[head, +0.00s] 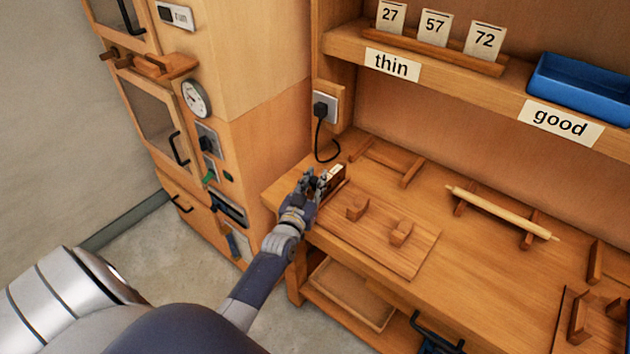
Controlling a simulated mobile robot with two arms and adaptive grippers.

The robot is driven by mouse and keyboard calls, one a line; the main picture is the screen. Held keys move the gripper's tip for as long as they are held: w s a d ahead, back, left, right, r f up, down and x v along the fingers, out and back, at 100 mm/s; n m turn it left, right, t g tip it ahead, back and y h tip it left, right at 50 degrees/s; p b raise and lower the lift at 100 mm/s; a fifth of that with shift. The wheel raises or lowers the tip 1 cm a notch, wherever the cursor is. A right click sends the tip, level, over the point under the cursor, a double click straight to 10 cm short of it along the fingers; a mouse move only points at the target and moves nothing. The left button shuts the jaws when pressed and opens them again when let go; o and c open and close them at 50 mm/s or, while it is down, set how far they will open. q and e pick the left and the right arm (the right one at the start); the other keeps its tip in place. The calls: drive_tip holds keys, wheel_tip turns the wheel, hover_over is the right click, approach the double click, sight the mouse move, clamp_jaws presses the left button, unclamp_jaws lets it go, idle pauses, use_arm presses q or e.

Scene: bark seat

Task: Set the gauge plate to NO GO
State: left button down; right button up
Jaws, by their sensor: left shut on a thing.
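My left gripper (322,182) is at the bench's left end, shut on a small wooden piece with a white face (337,171), which seems to be the gauge plate. The fingers cover part of it, and any lettering on it is too small to read. I cannot tell which setting it shows.
A board with two wooden blocks (400,233) lies beside my left gripper. A rolling pin (500,212) rests on supports farther right. A black plug and cord (321,122) hang behind the gripper. A blue bin (578,88) and number cards (435,28) stand on the shelf above.

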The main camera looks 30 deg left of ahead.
use_arm(q)
drive_tip(key=s+p, duration=0.1)
drive_tip(key=s, duration=0.1)
drive_tip(key=s+p, duration=0.1)
drive_tip(key=s, duration=0.2)
drive_tip(key=shift+s+a+f, duration=0.1)
drive_tip(key=shift+a+f, duration=0.05)
drive_tip(key=shift+a, duration=0.05)
drive_tip(key=c, duration=1.6)
unclamp_jaws()
drive_tip(key=shift+c, duration=0.2)
drive_tip(key=o, duration=0.3)
drive_tip(key=shift+s, duration=0.2)
